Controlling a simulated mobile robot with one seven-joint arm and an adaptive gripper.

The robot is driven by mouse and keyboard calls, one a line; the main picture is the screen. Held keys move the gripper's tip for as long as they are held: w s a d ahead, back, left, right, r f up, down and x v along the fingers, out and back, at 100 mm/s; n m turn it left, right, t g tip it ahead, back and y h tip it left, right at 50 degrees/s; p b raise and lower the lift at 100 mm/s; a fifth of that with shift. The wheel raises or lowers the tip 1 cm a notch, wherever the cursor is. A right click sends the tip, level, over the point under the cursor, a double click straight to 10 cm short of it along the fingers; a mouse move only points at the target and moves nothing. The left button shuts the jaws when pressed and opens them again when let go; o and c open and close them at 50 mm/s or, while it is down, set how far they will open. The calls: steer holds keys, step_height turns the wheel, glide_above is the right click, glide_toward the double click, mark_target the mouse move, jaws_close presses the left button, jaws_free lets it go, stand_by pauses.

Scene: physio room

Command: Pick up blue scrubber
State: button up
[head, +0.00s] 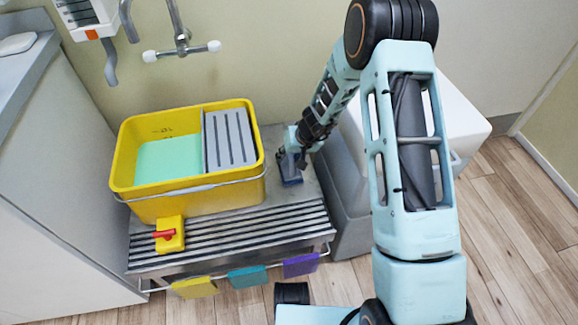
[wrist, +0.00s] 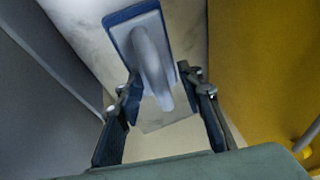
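The blue scrubber (wrist: 120,38) has a blue-edged base and a pale grey handle (wrist: 150,60). In the head view the scrubber (head: 292,178) sits on the grey metal bench, just right of the yellow bucket, partly hidden by my gripper (head: 291,155). My gripper is right above it, pointing down. In the wrist view my gripper's (wrist: 158,80) two dark fingers are spread, one on each side of the handle. Gaps show between the fingers and the handle; I cannot tell whether a fingertip touches it.
The yellow bucket (head: 190,202), with turquoise liquid and a grey slotted insert (head: 230,140), stands close on the left. A grey bin (head: 350,215) is close on the right. A yellow block with a red handle (head: 170,236) and hanging cloths (head: 247,277) are at the front.

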jaws_close()
steer(key=shift+r, duration=0.15)
stand_by(0.4)
steer(key=shift+r+p, duration=0.4)
steer(key=shift+r, duration=0.25)
steer(key=v, duration=0.3)
steer(key=s+p+v, duration=0.1)
steer(key=v, duration=0.1)
steer(key=a+v, duration=0.1)
steer(key=v, duration=0.2)
steer(key=shift+s+d+r+p, duration=0.1)
steer(key=shift+s+r+p, duration=0.05)
steer(key=shift+s+p, duration=0.25)
steer(key=s+d+r+b, duration=0.1)
steer(key=s+r, duration=0.3)
steer(key=s, duration=0.5)
steer(key=shift+d+b, duration=0.35)
steer(key=shift+d, duration=0.4)
